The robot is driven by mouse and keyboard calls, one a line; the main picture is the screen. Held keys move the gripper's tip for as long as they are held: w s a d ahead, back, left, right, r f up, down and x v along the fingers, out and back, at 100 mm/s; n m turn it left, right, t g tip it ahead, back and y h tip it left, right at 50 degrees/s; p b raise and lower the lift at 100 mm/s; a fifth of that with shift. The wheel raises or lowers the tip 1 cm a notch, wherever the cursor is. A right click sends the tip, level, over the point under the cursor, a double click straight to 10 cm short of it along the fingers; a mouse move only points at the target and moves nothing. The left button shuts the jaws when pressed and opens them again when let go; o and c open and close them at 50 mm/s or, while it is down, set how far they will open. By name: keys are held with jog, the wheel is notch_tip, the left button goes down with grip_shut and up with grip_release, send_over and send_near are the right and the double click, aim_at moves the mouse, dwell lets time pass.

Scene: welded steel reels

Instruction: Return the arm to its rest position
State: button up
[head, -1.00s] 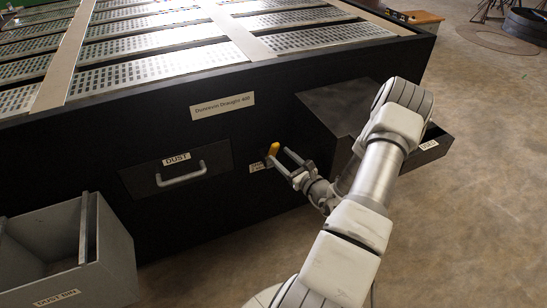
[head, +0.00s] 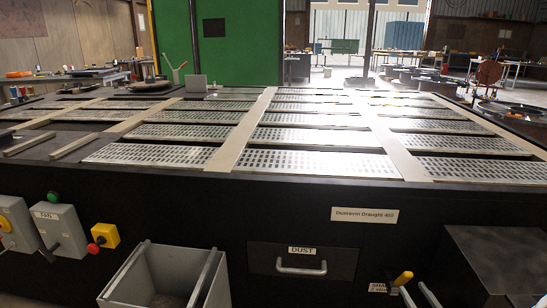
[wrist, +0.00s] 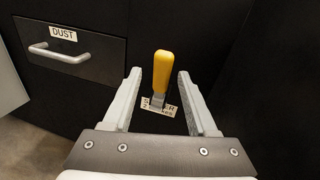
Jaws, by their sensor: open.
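My gripper (wrist: 157,88) is open in the wrist view, its two grey fingers apart on either side of a yellow-handled lever (wrist: 162,72). The lever stands out from the black front of the draught table, over a small, partly hidden label. I cannot tell whether the fingers touch it; a dark gap shows on each side. In the head view the gripper's fingertips (head: 418,296) show at the bottom edge, just below the yellow lever (head: 403,278). The rest of my arm is out of the head view.
The draught table (head: 365,214) has a slatted top and a DUST drawer (head: 302,262), shut. A grey bin (head: 150,268) stands at its front left. A dark box-like drawer (head: 497,258) juts out at right. Control boxes (head: 62,232) with knobs are at far left.

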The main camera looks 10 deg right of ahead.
jog(key=a+r+n+g+y, duration=0.2)
jog(key=a+r+n+y, duration=0.25)
jog(key=a, duration=0.25)
jog(key=w+a+r+n+g+y, duration=0.1)
jog(key=a+r+n+g+y, duration=0.2)
jog(key=a+n, duration=0.25)
jog(key=a+r+n+g+y, duration=0.2)
jog(key=a+r+n+y, duration=0.2)
jog(key=a, duration=0.4)
jog(key=s+a+r+n+g+h+b, duration=0.1)
jog(key=s+a+r+n+g+h, duration=0.3)
jog(key=s+a+n+g, duration=0.65)
jog(key=s+r+n+t+h+p, duration=0.1)
jog(key=s+r+n+t+h, duration=0.5)
jog(key=s+r+n, duration=0.45)
notch_tip(320, 180, up, 23)
jog(key=w+h+p, duration=0.1)
jog(key=w+p, duration=0.1)
jog(key=p, duration=1.9)
jog(key=shift+d+r+g, duration=0.2)
jog(key=shift+d+g, duration=0.15)
jog(key=shift+d, duration=0.05)
jog(key=shift+f, duration=0.1)
jog(key=shift+c, duration=0.6)
jog(key=shift+a, duration=0.1)
